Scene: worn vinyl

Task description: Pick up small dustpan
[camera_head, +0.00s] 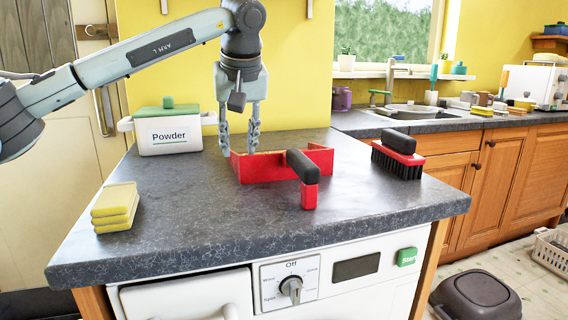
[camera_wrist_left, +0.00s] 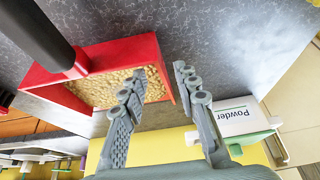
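The small dustpan (camera_head: 262,168) is red with a black handle (camera_head: 301,165) and lies on the grey countertop. In the left wrist view, the dustpan (camera_wrist_left: 120,50) holds many small beige pieces (camera_wrist_left: 105,88). My left gripper (camera_head: 238,152) points down at the dustpan's left end, its two fingers apart. In the left wrist view, the dustpan's side wall shows between the open fingertips (camera_wrist_left: 158,78), one finger over the pan and the other outside it. I cannot tell whether either finger touches the wall. My right gripper is not in view.
A white Powder box (camera_head: 168,137) with a green lid stands behind left. Yellow sponges (camera_head: 115,206) are stacked at the front left. A red and black brush (camera_head: 398,155) stands to the right. The countertop's front middle (camera_head: 220,215) is clear.

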